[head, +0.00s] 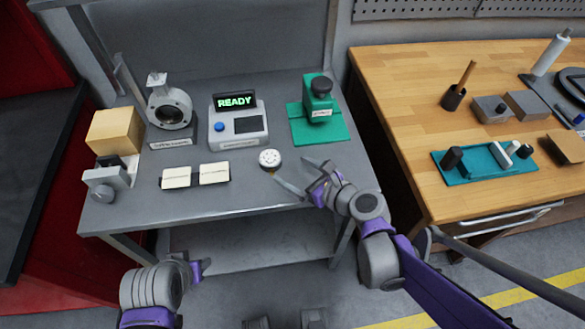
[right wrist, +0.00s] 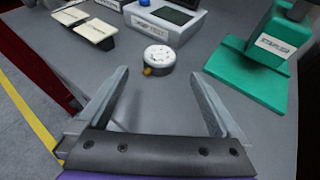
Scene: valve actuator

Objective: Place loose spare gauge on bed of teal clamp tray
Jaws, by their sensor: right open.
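The loose gauge (head: 270,158) is a small round white dial with a brass stub, lying face up on the grey bench. In the right wrist view the gauge (right wrist: 159,57) is just beyond the fingertips, roughly centred between them. My right gripper (head: 290,170) is open and empty, to the right of and nearer than the gauge, apart from it. A teal tray (head: 462,177) with dark posts and a white cylinder lies on the wooden bench at right.
A green press-like fixture (head: 318,115) stands at the grey bench's back right. A box with a READY display (head: 237,125), two cream pads (head: 195,175) and a grey valve body (head: 168,108) stand left of it. A gap separates the grey bench from the wooden bench (head: 405,90).

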